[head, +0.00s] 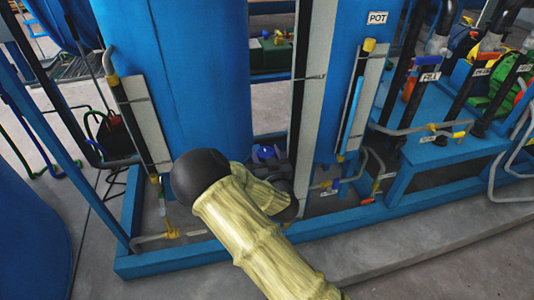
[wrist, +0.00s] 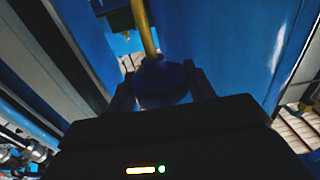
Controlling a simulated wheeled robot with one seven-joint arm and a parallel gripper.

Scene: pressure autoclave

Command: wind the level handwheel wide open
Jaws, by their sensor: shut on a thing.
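A round blue handwheel (wrist: 165,88) sits between the two dark fingers of my gripper (wrist: 159,79) in the wrist view. The fingers are shut on its rim from both sides. A yellow pipe or stem (wrist: 145,35) rises behind it. In the head view, a small blue part (head: 263,153), seemingly the same wheel, shows beside the dark end of my arm, low between the blue tank and the column. My arm hides most of my gripper there. How far the wheel is turned cannot be told.
A large blue tank (head: 185,70) stands left of the wheel, and a blue column with a POT sign (head: 377,18) stands right. A blue skid frame (head: 385,220) runs along the floor. Labelled pipes, including FILL (head: 430,77), stand at right. Grey floor (head: 440,260) is clear in front.

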